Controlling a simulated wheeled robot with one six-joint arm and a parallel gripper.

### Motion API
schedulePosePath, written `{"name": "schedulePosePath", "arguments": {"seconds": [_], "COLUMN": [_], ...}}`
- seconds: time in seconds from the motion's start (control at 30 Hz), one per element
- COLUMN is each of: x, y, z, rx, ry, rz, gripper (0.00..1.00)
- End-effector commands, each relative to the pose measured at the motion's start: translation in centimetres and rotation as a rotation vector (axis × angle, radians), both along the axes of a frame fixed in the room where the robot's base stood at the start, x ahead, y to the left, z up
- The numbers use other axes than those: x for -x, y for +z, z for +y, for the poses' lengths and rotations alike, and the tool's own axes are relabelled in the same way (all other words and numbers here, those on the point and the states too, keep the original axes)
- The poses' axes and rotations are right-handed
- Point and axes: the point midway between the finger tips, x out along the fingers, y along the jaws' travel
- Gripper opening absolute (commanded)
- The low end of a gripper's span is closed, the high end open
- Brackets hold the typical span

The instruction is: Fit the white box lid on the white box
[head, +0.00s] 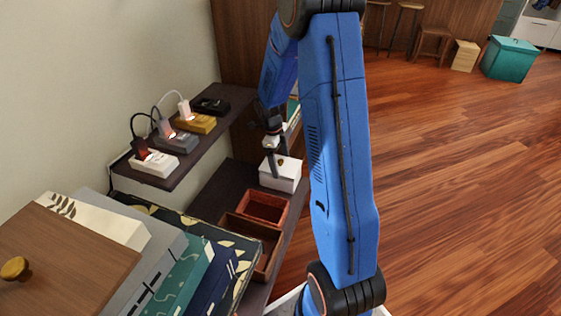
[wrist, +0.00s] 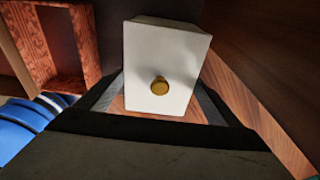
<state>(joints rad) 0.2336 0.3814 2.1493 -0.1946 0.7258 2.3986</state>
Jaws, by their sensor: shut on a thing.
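The white box lid (wrist: 162,55) fills the upper middle of the wrist view, with a round brass knob (wrist: 160,85) on its top. My gripper (head: 279,164) is shut on the lid, with one finger along each side of it. In the head view, the white box (head: 279,183) stands on the low dark shelf, with the lid over it. The fingers partly cover the lid there. I cannot tell whether the lid rests fully on the box or sits slightly above it.
Two reddish-brown open trays (head: 264,206) lie on the shelf nearer to me. A higher shelf (head: 180,165) on the left carries several power strips or adapters with cables. Books and a wooden lid-like board (head: 65,265) are in the left foreground.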

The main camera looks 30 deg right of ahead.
Motion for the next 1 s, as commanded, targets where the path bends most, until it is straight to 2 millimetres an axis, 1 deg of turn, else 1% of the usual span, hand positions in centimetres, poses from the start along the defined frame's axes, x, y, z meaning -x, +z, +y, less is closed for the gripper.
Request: {"name": "schedulePosePath", "arguments": {"seconds": [0.63, 0.67, 0.7, 1.0], "x": [0.0, 0.0, 0.0, 0.0], "y": [-1.3, -1.3, -1.3, -1.1], "z": [0.0, 0.0, 0.0, 0.0], "rx": [0.000, -0.001, 0.000, 0.000], "ry": [0.000, 0.000, 0.000, 0.000], "rz": [0.001, 0.001, 0.000, 0.000], "gripper": [0.62, 0.89, 0.99, 1.00]}}
